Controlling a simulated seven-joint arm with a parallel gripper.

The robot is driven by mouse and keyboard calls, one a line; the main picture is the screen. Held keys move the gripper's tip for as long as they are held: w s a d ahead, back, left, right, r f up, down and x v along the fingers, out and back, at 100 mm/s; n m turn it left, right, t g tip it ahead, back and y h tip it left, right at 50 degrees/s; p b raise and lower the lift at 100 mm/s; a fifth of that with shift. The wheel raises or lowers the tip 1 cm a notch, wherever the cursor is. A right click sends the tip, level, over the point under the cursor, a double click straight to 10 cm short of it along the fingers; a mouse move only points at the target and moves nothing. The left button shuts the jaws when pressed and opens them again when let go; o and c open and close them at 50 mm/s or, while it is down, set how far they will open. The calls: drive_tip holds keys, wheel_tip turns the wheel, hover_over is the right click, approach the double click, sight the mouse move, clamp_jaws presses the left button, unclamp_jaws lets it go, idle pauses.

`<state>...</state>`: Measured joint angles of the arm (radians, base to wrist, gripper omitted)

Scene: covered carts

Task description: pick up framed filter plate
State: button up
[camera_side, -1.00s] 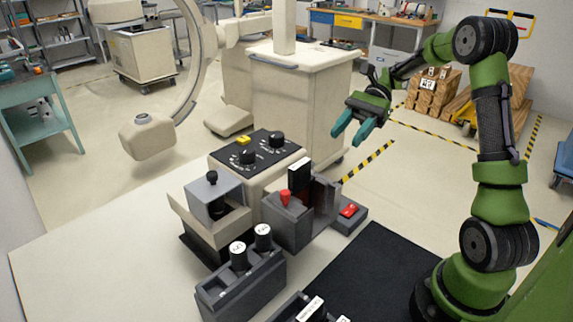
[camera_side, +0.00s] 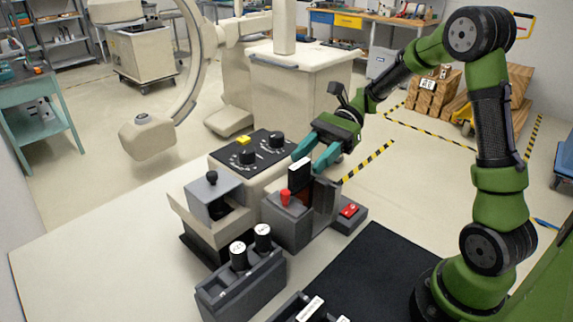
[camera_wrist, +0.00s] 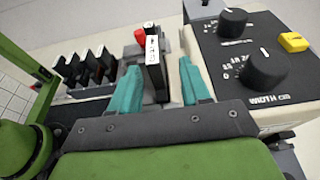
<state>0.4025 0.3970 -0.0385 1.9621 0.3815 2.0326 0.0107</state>
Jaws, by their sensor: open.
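What I take for the framed filter plate (camera_side: 300,176) is a thin black upright plate with a white top edge. It stands in a grey holder (camera_side: 287,229) beside a red knob. In the wrist view the plate (camera_wrist: 153,72) stands between my two teal fingers, with a gap on each side. My gripper (camera_side: 308,161) is open, tilted down over the plate's top. The wrist view shows my gripper (camera_wrist: 160,68) with nothing clamped. The plate's lower part is hidden in the holder.
A panel with two black dials (camera_side: 255,150) and a yellow button adjoins the holder. A grey rack (camera_side: 245,283) with labelled black pieces stands in front. A grey box with a black knob (camera_side: 212,196) is at left.

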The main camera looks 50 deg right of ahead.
sight(309, 162)
drive_tip(key=x, duration=0.4)
drive_tip(key=shift+s+a+r, duration=0.15)
drive_tip(key=shift+s+a, duration=0.1)
drive_tip(key=shift+a, duration=0.2)
clamp_jaws()
